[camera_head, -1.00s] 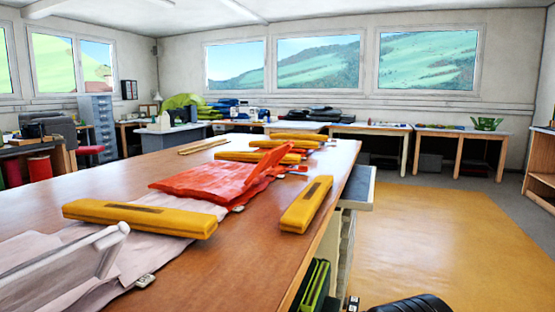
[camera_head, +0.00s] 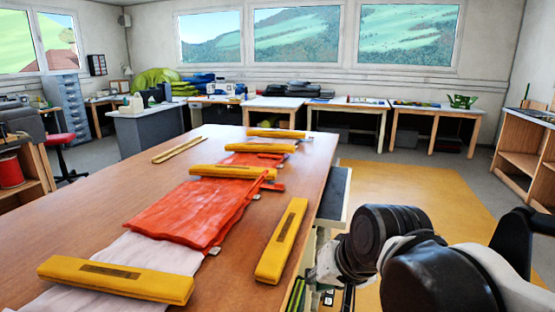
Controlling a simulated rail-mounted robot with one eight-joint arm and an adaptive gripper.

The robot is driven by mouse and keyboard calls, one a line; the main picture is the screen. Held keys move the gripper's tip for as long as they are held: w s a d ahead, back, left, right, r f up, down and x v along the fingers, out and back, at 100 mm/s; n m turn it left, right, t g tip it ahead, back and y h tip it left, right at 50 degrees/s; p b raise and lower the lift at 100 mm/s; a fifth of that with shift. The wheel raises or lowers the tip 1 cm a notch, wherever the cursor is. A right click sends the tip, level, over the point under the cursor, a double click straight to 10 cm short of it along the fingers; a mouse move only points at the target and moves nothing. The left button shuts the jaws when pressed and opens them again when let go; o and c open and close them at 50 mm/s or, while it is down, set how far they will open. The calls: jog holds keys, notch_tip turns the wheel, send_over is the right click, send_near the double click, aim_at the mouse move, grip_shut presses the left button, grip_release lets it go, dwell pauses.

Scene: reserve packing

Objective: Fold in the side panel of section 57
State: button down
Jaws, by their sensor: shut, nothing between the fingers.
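A long pleated fabric lies along the wooden table, with a red-orange section (camera_head: 185,212) in the middle and a pale lilac section (camera_head: 150,255) nearer to me. The red section's right edge looks slightly raised. A small red tab (camera_head: 273,187) and a small white label (camera_head: 214,251) stick out on its right side. No section number is readable, so I cannot tell which one is 57. My arm reaches in from the right, beyond the table's right edge. Its black joints show, but the gripper's fingers are not visible.
Yellow bar weights lie across the fabric (camera_head: 115,279), (camera_head: 233,172), and one lies lengthwise on bare wood to its right (camera_head: 281,241). Thin wooden strips (camera_head: 178,150) lie to the left.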

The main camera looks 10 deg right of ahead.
jog(key=w+r+m+y+p, duration=0.15)
jog(key=w+m, duration=0.25)
jog(key=w, duration=0.4)
jog(key=w+r+m+y, duration=0.3)
jog(key=w+m, duration=0.1)
jog(key=w, duration=0.3)
jog(key=w+r+m+y+p, duration=0.15)
jog(key=w+m, duration=0.25)
jog(key=w, duration=0.4)
jog(key=w+d+f+m+t+y, duration=0.1)
jog(key=w+d+f+m+y, duration=0.15)
jog(key=w+d, duration=0.2)
jog(key=w+d+f+m+y+b, duration=0.1)
jog(key=w+d+m+y, duration=0.15)
jog(key=w+d, duration=0.2)
jog(key=w+d+f+m+t+y, duration=0.1)
jog(key=w+d+f+m+y, duration=0.1)
jog(key=w+d+m, duration=0.3)
jog(key=w+a+r+n, duration=0.1)
jog(key=w+a, duration=0.6)
jog(key=a, duration=0.5)
jog(key=shift+w+a+p, duration=0.2)
jog(key=shift+p, duration=0.15)
jog(key=shift+a+r, duration=0.1)
jog(key=shift+r, duration=0.05)
